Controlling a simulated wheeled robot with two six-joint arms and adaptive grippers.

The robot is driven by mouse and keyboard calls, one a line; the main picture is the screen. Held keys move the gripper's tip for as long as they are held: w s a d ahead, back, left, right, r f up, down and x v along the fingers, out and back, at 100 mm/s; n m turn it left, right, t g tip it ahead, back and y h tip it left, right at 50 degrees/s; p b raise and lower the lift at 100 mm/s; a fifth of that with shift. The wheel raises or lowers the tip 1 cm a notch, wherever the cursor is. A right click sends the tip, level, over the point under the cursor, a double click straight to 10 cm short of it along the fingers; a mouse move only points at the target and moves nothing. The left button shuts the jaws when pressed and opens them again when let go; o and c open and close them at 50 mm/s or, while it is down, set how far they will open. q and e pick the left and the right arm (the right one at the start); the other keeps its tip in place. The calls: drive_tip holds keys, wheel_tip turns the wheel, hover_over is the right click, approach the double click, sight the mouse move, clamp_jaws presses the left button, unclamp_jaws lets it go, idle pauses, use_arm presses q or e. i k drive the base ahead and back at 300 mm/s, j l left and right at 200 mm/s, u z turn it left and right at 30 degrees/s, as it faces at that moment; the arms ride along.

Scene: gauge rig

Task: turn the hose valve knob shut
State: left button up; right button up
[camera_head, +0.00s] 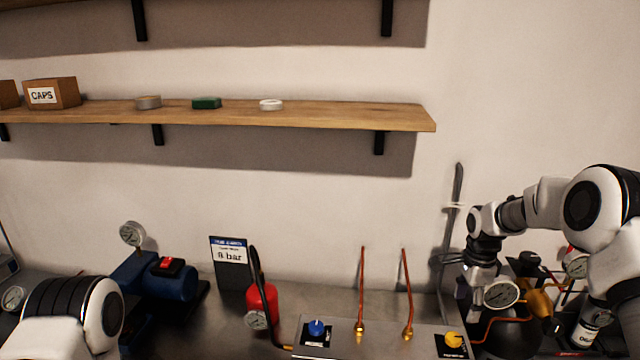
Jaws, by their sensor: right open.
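A blue knob (316,327) sits on a dark plate on the grey panel (380,345) at the bottom. A yellow knob (454,339) sits on a similar plate at the panel's right. The labels are too small to read, so I cannot tell which knob is the hose valve. A black hose (260,285) rises by the red cylinder and comes down to a brass end left of the blue knob. My right gripper (482,296) is open, pointing down beside a round gauge, above and right of the yellow knob. My left arm shows at bottom left; its gripper is out of view.
Two copper tubes (405,290) stand up from the panel between the knobs. A red cylinder (262,303), a blue pump (170,280) and an "8 bar" sign (230,257) stand to the left. A wooden shelf (340,115) hangs above. Gauges and pipes crowd the right side.

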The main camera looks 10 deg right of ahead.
sight(316, 327)
drive_tip(key=k, duration=0.95)
